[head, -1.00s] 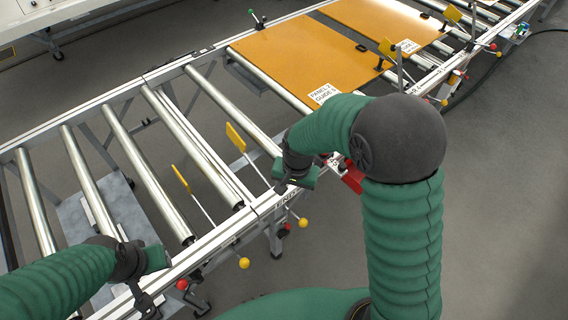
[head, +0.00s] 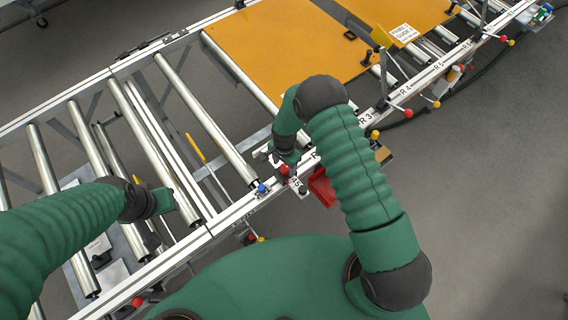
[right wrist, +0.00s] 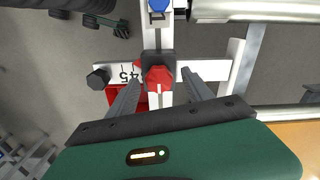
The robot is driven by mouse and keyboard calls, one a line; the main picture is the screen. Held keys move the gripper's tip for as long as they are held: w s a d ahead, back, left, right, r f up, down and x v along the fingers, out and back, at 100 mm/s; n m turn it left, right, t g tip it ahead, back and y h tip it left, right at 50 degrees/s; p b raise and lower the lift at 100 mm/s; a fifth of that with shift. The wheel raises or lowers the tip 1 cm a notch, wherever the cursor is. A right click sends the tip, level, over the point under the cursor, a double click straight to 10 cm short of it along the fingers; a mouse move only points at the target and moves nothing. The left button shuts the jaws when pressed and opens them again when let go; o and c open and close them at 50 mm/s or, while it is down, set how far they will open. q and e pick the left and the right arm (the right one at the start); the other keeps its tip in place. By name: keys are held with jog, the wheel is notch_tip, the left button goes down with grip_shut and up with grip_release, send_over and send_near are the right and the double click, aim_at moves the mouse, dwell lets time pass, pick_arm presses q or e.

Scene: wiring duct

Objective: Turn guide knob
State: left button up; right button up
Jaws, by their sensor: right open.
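In the right wrist view a red knob (right wrist: 157,77) sits on a black block on a rail, beside a white scale plate (right wrist: 212,70) marked 45. My right gripper (right wrist: 160,82) is open, its two fingers reaching toward either side of the knob; contact cannot be told. A blue knob (right wrist: 158,5) is farther along the rail. In the head view the red knob (head: 285,169) and blue knob (head: 262,188) show at the conveyor's near edge, below my right gripper (head: 277,162). My left gripper (head: 160,222) is over the rollers at left; its jaws are unclear.
An orange panel (head: 285,50) lies on the rollers behind my right arm. A white label (head: 402,33) stands by a second panel. A red bin (head: 322,187) hangs at the near rail. More guide knobs, such as a red one (head: 408,113), line the rail to the right.

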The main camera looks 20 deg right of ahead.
jog(key=shift+s+d+f, duration=0.1)
jog(key=shift+d+f, duration=0.1)
jog(key=shift+f, duration=0.15)
jog(key=shift+d+f, duration=0.15)
jog(key=shift+d, duration=0.05)
jog(key=shift+d+f, duration=0.15)
jog(key=shift+d, duration=0.05)
jog(key=shift+w+a, duration=0.2)
jog(key=c, duration=0.5)
jog(key=shift+a, duration=0.25)
jog(key=c, duration=0.4)
grip_shut()
pick_arm(q)
jog(key=shift+d+r, duration=0.1)
jog(key=shift+d, duration=0.45)
pick_arm(e)
jog(key=shift+d, duration=0.15)
